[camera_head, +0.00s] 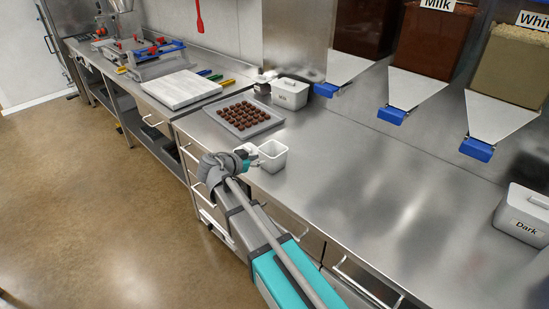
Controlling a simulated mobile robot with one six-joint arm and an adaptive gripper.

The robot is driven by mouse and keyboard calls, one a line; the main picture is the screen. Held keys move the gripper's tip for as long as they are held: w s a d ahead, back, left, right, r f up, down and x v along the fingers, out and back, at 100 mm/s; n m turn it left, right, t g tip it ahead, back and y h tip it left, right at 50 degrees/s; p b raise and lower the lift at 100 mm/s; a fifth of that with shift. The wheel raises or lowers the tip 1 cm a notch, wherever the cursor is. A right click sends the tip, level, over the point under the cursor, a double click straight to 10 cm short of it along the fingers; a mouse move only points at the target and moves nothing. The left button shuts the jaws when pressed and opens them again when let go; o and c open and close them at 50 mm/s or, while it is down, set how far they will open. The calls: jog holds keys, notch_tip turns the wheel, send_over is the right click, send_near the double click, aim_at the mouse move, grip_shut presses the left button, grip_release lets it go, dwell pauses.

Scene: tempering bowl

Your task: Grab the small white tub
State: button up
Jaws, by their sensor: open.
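A small white open-topped tub (273,157) stands upright on the steel counter, near its front edge. My gripper (249,158) is just left of the tub, above the counter's front edge. It is open, and its fingers are small and partly hidden by my wrist. I cannot tell whether a finger touches the tub. A small white rounded shape (246,149) shows behind the gripper and is partly hidden.
A grey tray of brown chocolates (264,127) lies behind the tub. A lidded white container (290,93) stands further back, and a container labelled Dark (524,214) is at the right. Dispensers with blue ends (392,115) hang along the wall. The counter right of the tub (365,190) is clear.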

aim_at(281, 155)
jog(key=shift+w, duration=0.1)
dwell(0.3)
jog(key=shift+b+x, duration=1.6)
jog(key=shift+x, duration=2.45)
jog(key=shift+b+x, duration=1.05)
jog(key=shift+x, duration=1.75)
jog(key=shift+r, duration=0.1)
grip_shut()
